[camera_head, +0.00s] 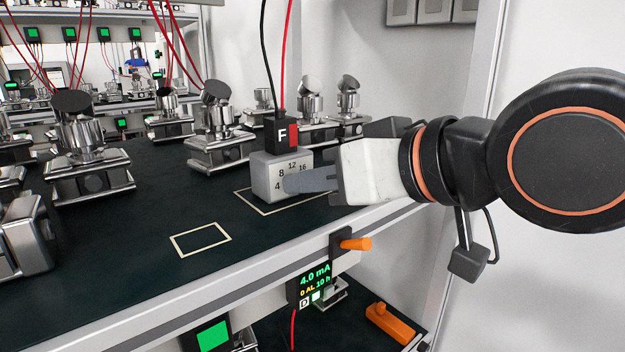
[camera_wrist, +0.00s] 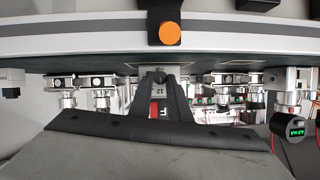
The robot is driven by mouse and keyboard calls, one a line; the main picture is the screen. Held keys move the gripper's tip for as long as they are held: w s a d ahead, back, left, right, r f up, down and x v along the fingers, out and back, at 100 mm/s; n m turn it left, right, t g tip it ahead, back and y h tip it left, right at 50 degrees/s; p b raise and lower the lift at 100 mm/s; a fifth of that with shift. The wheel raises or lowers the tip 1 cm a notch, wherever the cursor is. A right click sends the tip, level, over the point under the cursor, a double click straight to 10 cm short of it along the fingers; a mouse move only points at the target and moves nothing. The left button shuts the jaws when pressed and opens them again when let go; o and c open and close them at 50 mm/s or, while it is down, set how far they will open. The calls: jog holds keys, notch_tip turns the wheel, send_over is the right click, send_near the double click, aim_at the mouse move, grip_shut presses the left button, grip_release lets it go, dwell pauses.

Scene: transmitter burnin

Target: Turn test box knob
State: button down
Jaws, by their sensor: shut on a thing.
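The grey test box (camera_head: 266,180) stands inside a pale outlined rectangle on the dark shelf, with 4, 8, 12 and 16 marked on its face. A black block marked F with a red strip (camera_head: 282,134) sits on top, with a black and a red cable rising from it. My gripper (camera_head: 294,183) reaches in from the right, its fingers shut on the knob at the box's face. The fingers hide the knob, so its pointer cannot be read. In the wrist view, the fingers (camera_wrist: 160,76) meet in front of the box, and part of the F block (camera_wrist: 155,107) shows between them.
Several metal transmitters (camera_head: 92,150) stand left of and behind the box. An empty outlined rectangle (camera_head: 201,239) lies in front. An orange-handled lever (camera_head: 355,244) juts from the shelf edge, above a display (camera_head: 314,284) reading 4.0 mA. A white upright stands at right.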

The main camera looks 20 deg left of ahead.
jog(key=n, duration=0.1)
jog(key=n+t, duration=0.1)
jog(key=shift+s+a+n+t+h, duration=0.1)
jog(key=shift+s+n+t+h, duration=0.2)
jog(key=shift+h, duration=0.1)
jog(key=shift+s+a+f+n+t+h, duration=0.1)
jog(key=shift+n+t+h, duration=0.1)
jog(key=shift+n+t, duration=0.45)
jog(key=shift+s+n+t+h, duration=0.1)
jog(key=shift+n+t+h, duration=0.2)
jog(key=shift+n, duration=0.55)
jog(key=shift+w, duration=0.1)
jog(key=c, duration=1.6)
grip_release()
jog(key=shift+c, duration=0.2)
jog(key=shift+f, duration=0.1)
